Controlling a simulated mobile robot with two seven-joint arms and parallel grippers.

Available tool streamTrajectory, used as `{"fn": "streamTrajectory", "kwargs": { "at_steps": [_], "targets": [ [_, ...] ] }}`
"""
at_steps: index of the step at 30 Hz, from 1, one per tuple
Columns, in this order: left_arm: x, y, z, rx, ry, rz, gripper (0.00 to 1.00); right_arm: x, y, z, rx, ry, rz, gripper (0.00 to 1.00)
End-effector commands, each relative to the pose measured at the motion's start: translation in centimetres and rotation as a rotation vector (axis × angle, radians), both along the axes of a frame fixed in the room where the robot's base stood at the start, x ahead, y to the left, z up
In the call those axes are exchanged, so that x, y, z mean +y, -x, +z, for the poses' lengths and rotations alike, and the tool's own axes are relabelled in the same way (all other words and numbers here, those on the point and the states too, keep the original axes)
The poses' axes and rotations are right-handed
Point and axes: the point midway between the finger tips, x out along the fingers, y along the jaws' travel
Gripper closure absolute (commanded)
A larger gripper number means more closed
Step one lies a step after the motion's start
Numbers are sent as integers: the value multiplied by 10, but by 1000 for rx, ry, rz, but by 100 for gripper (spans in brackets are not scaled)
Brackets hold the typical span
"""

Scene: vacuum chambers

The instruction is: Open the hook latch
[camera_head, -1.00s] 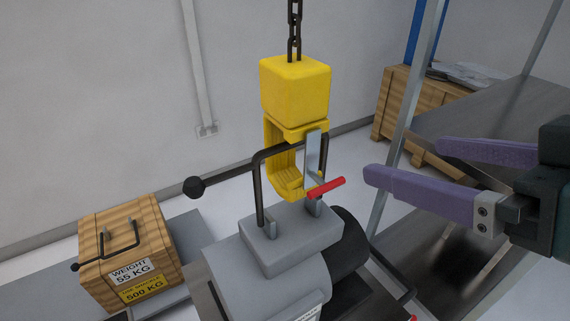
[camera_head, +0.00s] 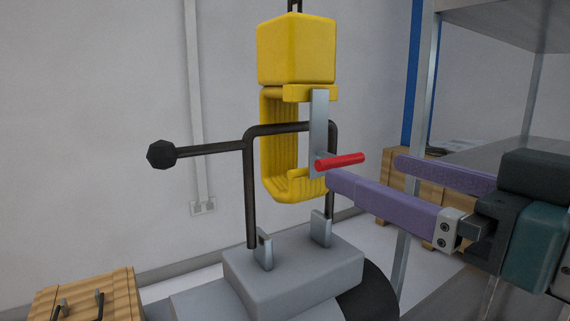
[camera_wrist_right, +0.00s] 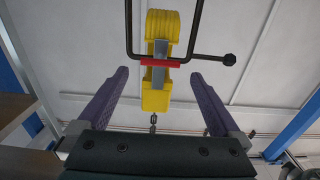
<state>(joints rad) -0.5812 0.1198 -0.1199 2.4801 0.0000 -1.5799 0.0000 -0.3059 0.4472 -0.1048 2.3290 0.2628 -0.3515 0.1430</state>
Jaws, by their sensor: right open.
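The yellow hook (camera_head: 275,150) hangs from its yellow block (camera_head: 296,48) on a chain. Its grey metal latch (camera_head: 318,125) spans the hook's mouth and has a red handle (camera_head: 340,162) at its lower end. A dark bar handle (camera_head: 250,195) passes through the hook. My right gripper (camera_head: 362,178) has its purple fingers open, just right of the red handle, with nothing between them. In the right wrist view the red handle (camera_wrist_right: 160,62) lies ahead of the two spread fingers, centred between them. My left gripper is out of view.
The dark bar rises from a grey block (camera_head: 290,275) on a machine below the hook. A round black knob (camera_head: 161,154) sticks out left. A wooden crate (camera_head: 85,295) stands at lower left. Metal shelving (camera_head: 490,155) stands behind my right arm.

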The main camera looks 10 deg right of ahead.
Motion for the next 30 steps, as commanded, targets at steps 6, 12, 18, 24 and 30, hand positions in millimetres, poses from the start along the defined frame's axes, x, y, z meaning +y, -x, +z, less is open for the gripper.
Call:
{"fn": "streamTrajectory", "kwargs": {
  "at_steps": [6, 12, 18, 24, 30],
  "targets": [
    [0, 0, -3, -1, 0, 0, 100, 13, -35, 0, -3, -1, 0, 0],
    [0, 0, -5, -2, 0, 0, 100, 20, -55, -1, 0, 1, 0, 0],
    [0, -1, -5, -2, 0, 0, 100, 22, -60, -1, 2, 2, 1, 0],
    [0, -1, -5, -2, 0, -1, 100, 22, -60, -1, 2, 2, 1, 2],
    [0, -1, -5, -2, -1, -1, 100, 22, -60, -1, 2, 2, 1, 25]
  ]
}}
